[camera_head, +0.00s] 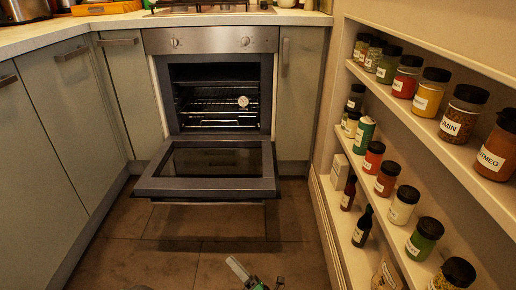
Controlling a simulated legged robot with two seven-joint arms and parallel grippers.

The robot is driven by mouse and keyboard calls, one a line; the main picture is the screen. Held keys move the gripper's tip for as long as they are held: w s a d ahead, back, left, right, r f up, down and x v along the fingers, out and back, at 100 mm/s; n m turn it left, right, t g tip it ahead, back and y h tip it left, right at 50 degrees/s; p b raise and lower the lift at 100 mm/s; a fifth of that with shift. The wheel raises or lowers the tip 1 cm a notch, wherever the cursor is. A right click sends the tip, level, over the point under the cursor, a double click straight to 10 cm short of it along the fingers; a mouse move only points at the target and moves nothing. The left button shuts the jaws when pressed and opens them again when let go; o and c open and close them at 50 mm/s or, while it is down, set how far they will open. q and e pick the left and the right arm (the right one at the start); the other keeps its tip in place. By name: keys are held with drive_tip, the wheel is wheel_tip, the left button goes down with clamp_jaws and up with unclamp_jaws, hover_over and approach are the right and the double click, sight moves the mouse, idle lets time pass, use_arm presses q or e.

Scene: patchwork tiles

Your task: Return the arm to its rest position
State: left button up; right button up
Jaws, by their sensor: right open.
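My right gripper (257,275) shows at the bottom edge of the head view, a little right of the middle. It is open, with nothing seen between its fingers. One pale finger points up and left; the rest of the arm is cut off by the frame. It appears over the brown floor tiles, in front of the oven (217,90). The oven door (208,170) is hinged down and lies open toward me. My left gripper is not in the frame.
Spice jars and bottles fill the wall shelves (436,137) on the right. Grey cabinets (60,135) stand on the left, under a counter (35,38). A round dial (243,101) shows inside the oven. The tiled floor (150,262) before the oven door is clear.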

drive_tip(key=w+d+r+m+t+h+p, duration=0.1)
drive_tip(key=w+d+r+m+h+p, duration=0.45)
drive_tip(key=w+r+m+h, duration=0.5)
drive_tip(key=s+d+r+m+g+h+p, duration=0.2)
drive_tip(key=d+r+m+g+h+p, duration=0.4)
drive_tip(key=d+r+m, duration=0.6)
drive_tip(key=s+d+r+m+g+p, duration=0.2)
drive_tip(key=s+d+r+m+p, duration=0.15)
drive_tip(key=s, duration=0.75)
drive_tip(key=s+d+r+m+g+h+p, duration=0.1)
drive_tip(key=s+d+r+m+g+p, duration=0.3)
drive_tip(key=s, duration=0.7)
drive_tip(key=s+d+r+m+g+p, duration=0.1)
drive_tip(key=s+d+r+m+p, duration=0.15)
drive_tip(key=s+r, duration=0.6)
drive_tip(key=s+r+m+p, duration=0.1)
drive_tip(key=s+r+p, duration=0.2)
drive_tip(key=r+p, duration=3.1)
drive_tip(key=p, duration=0.2)
drive_tip(key=shift+s+d+p, duration=0.15)
drive_tip(key=shift+d+p, duration=0.1)
drive_tip(key=shift+p, duration=0.15)
